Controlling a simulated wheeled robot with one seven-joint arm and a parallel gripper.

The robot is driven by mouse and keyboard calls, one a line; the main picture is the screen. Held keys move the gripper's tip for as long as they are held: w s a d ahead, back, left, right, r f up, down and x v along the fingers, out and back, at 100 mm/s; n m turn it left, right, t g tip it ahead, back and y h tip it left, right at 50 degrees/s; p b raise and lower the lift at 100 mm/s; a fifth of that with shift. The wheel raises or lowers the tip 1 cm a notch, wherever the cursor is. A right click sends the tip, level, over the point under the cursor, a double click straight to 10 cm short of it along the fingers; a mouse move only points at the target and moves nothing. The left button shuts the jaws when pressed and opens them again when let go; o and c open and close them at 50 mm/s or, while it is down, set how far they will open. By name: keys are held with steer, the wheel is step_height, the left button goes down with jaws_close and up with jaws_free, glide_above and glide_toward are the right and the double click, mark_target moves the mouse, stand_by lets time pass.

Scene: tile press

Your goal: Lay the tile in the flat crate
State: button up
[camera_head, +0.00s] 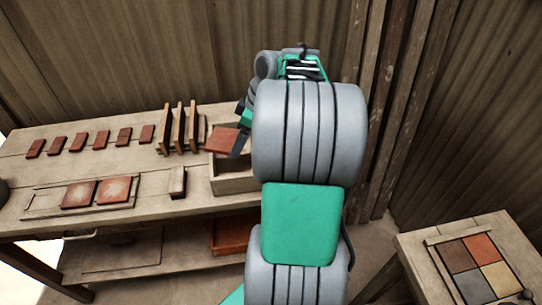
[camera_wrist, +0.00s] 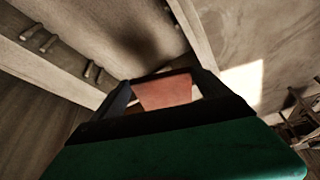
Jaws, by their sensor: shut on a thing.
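My gripper (camera_head: 238,141) is shut on a reddish-brown square tile (camera_head: 222,139). It holds the tile above an open pale wooden crate (camera_head: 236,186) at the right end of the workbench. In the wrist view the tile (camera_wrist: 166,92) sits between the two dark fingers of my gripper (camera_wrist: 165,88). The tile looks tilted in the head view, and its clearance over the crate is hard to judge. My arm hides the crate's right end, and little of its inside shows.
Upright wooden boards (camera_head: 178,128) stand just left of the crate. Several small red tiles (camera_head: 79,142) lie in a back row. A frame (camera_head: 45,201) with two tiles lies in front. An orange bin (camera_head: 230,236) is below. A side table (camera_head: 422,248) with coloured tiles stands right.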

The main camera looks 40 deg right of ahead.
steer(key=s+d+f+p, duration=0.1)
steer(key=d+f, duration=0.2)
steer(key=d, duration=0.1)
steer(key=s+d+f+p, duration=0.1)
steer(key=d+f, duration=0.2)
steer(key=d, duration=0.1)
steer(key=s+d+f+p, duration=0.1)
steer(key=d+f, duration=0.2)
steer(key=d, duration=0.1)
steer(key=shift+s+d+f, duration=0.15)
steer(key=shift+s+d, duration=0.2)
step_height(320, 180, down, 4)
steer(key=shift+d+r+p, duration=0.15)
steer(key=shift+r+p, duration=0.1)
steer(key=shift+p, duration=0.4)
steer(key=shift+f, duration=0.1)
steer(key=o, duration=1.4)
steer(key=shift+o, duration=0.4)
